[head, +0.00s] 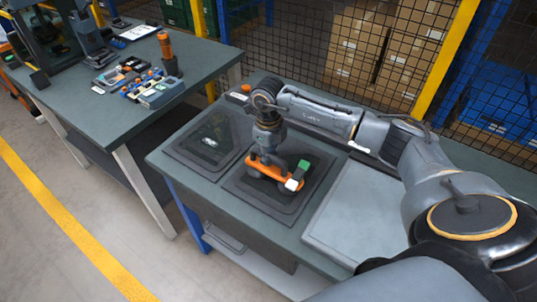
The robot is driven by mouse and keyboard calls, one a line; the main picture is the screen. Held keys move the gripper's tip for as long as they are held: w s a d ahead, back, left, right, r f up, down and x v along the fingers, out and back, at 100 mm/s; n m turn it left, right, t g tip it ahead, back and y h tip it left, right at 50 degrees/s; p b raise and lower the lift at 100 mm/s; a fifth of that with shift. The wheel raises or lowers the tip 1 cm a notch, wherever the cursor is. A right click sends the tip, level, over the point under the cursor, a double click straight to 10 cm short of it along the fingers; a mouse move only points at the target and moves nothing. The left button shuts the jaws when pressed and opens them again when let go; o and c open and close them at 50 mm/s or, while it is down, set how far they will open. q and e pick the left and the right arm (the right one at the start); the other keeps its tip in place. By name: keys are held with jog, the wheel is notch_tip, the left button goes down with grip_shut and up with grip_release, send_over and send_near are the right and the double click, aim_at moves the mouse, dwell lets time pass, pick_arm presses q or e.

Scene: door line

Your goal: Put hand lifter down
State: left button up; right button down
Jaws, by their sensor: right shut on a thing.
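The hand lifter (279,173) is an orange bar with dark pads beneath it and a white and green block at its right end. It is over the right-hand dark square panel (270,208) on the workbench. My right gripper (268,150) reaches down from above and is shut on the lifter. The fingers are partly hidden by the wrist, and I cannot tell if the pads touch the panel. My left gripper is out of view.
A second dark panel (207,141) lies to the left. A pale flat plate (365,215) lies to the right. Another bench (75,100) holds small tools and parts. A mesh fence (300,40) stands behind, with boxes beyond. A yellow line (70,225) crosses open floor at left.

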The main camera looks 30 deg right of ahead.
jog(key=shift+f, duration=0.15)
jog(key=shift+f, duration=0.1)
jog(key=shift+f, duration=0.15)
jog(key=c, duration=1.3)
grip_release()
jog(key=shift+o, duration=0.2)
